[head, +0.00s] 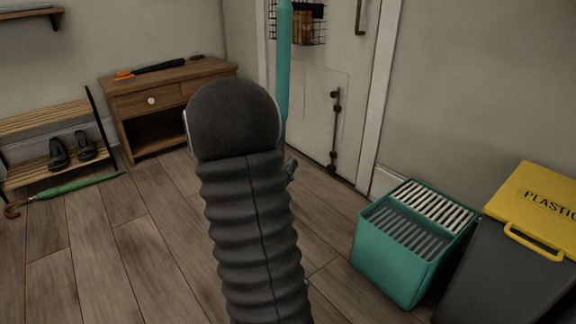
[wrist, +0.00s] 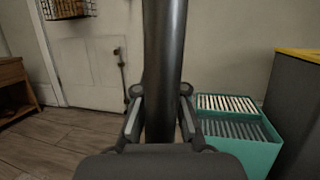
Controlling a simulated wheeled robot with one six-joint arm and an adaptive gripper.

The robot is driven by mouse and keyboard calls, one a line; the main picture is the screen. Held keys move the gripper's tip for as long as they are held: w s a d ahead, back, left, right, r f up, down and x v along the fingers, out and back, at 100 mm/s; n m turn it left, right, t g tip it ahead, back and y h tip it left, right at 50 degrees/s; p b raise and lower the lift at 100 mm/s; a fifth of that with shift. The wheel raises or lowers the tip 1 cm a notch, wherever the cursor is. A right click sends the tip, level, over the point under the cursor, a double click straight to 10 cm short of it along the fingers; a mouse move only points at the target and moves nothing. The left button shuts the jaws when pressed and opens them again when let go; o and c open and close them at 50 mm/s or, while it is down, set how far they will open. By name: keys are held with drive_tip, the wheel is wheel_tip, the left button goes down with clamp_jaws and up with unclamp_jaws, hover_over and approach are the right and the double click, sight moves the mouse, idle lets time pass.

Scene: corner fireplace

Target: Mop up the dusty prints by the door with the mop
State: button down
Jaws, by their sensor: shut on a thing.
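My gripper (wrist: 160,92) is shut on the dark upright handle of the mop (wrist: 164,45), with one finger on each side of it. In the head view a teal upper length of the mop handle (head: 284,60) rises behind my arm, in front of the door. My arm hides my fingers there, and the mop's head shows in neither view. The white door (head: 345,60) is at the back, shut, with a dark bolt low on it. I cannot make out dusty prints; my arm covers part of the floor before the door.
A teal bucket with a slatted grate (head: 385,270) stands at right, beside a yellow-lidded bin (head: 535,205). A wooden cabinet (head: 150,118) and shoe rack (head: 25,175) stand at left. A green umbrella (head: 80,186) lies on the floor. The left foreground floor is clear.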

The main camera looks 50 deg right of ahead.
drive_tip(key=shift+s+a+f, duration=0.1)
drive_tip(key=shift+s+a, duration=0.1)
drive_tip(key=shift+s, duration=0.7)
drive_tip(key=shift+s+a, duration=0.15)
drive_tip(key=shift+s, duration=0.75)
wheel_tip(320, 180, up, 8)
drive_tip(key=p, duration=0.6)
drive_tip(key=shift+p, duration=0.35)
